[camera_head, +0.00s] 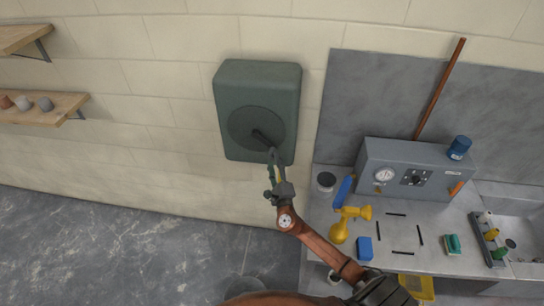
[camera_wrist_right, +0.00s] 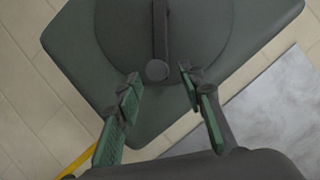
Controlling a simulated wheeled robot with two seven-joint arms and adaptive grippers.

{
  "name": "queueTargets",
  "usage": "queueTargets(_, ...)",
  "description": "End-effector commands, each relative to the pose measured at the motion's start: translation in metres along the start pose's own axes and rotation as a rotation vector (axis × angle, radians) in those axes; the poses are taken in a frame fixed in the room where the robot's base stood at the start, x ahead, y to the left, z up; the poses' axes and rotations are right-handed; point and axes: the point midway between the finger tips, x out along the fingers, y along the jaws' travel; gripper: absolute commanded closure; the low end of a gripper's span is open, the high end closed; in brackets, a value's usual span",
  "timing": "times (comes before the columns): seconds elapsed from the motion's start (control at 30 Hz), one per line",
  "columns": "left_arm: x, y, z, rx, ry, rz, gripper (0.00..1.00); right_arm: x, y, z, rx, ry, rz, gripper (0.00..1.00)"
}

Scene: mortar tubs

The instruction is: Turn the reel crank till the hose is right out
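The hose reel (camera_head: 257,85) is a dark green box on the block wall, with a round dark disc on its front. Its crank (camera_head: 262,137) shows as a dark arm on the disc, partly hidden by my gripper. In the right wrist view the crank (camera_wrist_right: 160,35) runs down from the disc's middle to a round knob (camera_wrist_right: 157,70). My right gripper (camera_head: 272,158) is in front of the reel. In the wrist view its green-padded fingers (camera_wrist_right: 160,78) are apart, one on each side of the knob, with gaps visible. No hose can be made out clearly. My left gripper is not in view.
A wooden shelf (camera_head: 60,110) is on the left wall. The floor at left is clear.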

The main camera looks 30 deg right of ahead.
Motion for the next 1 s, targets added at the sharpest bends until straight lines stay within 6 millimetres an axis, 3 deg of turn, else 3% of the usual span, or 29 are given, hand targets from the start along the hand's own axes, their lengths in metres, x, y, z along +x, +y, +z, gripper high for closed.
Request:
queueTargets(0.2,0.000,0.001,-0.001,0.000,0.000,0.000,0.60,-0.047,0.000,-0.001,0.001,0.001,0.001,0.64)
queueTargets(0.4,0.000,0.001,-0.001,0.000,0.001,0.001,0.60,-0.072,0.000,0.000,0.001,0.000,0.001,0.64)
queueTargets(1.0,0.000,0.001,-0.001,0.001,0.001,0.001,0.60,-0.078,-0.001,0.000,0.000,0.000,-0.001,0.64)
